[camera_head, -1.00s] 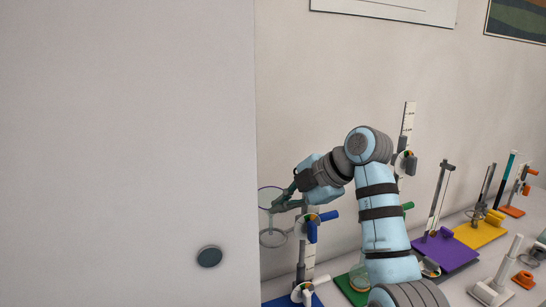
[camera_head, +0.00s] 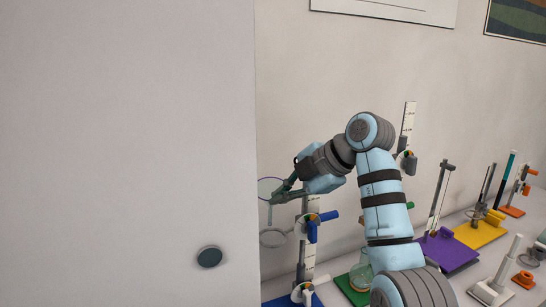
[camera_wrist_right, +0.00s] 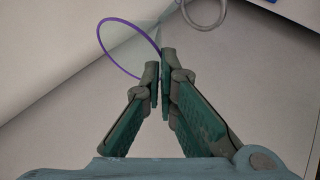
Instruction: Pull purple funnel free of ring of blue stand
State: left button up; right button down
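The purple funnel (camera_head: 267,196), a clear cone with a thin purple rim, hangs at my right gripper (camera_head: 280,195). In the right wrist view, the fingers of the right gripper (camera_wrist_right: 160,82) are nearly together at the rim of the funnel (camera_wrist_right: 112,61). The ring (camera_head: 273,246) of the blue stand (camera_head: 312,228) is below the funnel in the head view. The ring (camera_wrist_right: 207,28) also shows beyond the fingertips in the wrist view. The funnel's lower tip is faint, so I cannot tell whether it is clear of the ring. My left gripper is not in view.
A large pale panel (camera_head: 125,150) fills the left of the head view. Stands with green (camera_head: 350,290), purple (camera_head: 447,250), yellow (camera_head: 480,233) and orange (camera_head: 512,211) bases line the bench to the right. A white stand (camera_head: 492,288) is nearer.

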jog(key=shift+r, duration=0.1)
notch_tip(320, 180, up, 8)
dwell(0.8)
